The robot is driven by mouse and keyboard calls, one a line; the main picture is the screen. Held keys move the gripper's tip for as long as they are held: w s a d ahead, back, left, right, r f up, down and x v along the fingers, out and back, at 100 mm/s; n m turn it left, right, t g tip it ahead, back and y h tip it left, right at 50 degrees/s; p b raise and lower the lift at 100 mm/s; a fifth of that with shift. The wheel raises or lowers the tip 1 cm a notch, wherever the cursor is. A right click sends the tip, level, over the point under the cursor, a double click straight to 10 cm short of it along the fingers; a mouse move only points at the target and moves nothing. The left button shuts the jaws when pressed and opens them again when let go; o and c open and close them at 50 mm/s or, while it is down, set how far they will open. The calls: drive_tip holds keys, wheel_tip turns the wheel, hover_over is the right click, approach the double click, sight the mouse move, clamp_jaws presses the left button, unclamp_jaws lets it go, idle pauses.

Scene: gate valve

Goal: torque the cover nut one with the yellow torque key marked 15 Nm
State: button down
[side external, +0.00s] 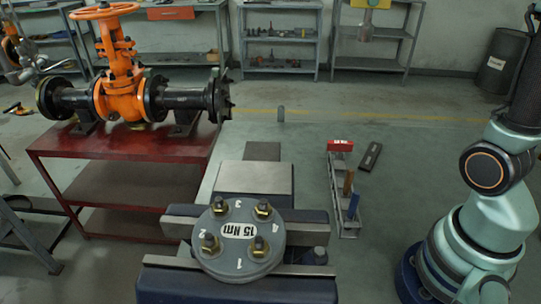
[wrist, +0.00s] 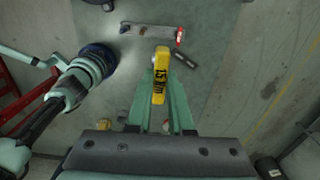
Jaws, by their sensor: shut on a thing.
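The yellow torque key (wrist: 160,85) reads 15 Nm and sits between the green fingers of my gripper (wrist: 161,95), which is shut on it in the wrist view. In the side external view a small yellow piece shows at the top edge; I cannot tell for sure that it is the key. The round grey cover (side external: 238,258) rests on the dark vise (side external: 180,284), with a 15 Nm label and several brass nuts. The key is apart from the cover.
A narrow rack (side external: 335,185) right of the vise holds red, brown and blue handled pieces. A dark bar (side external: 370,157) lies beside it. The orange valve (side external: 120,95) stands on a red bench (side external: 125,145) at left. Floor between rack and my base is clear.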

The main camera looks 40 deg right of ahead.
drive_tip(key=a+n, duration=0.6)
drive_tip(key=a, duration=1.5)
drive_tip(key=s+a+n, duration=0.6)
drive_tip(key=s+a, duration=0.9)
drive_tip(key=a, duration=0.3)
wheel_tip(320, 180, down, 7)
drive_tip(key=shift+s+d, duration=0.15)
drive_tip(key=shift+s, duration=0.05)
drive_tip(key=shift+f+m, duration=0.3)
drive_tip(key=shift+f, duration=1.1)
idle(0.7)
drive_tip(key=m, duration=0.4)
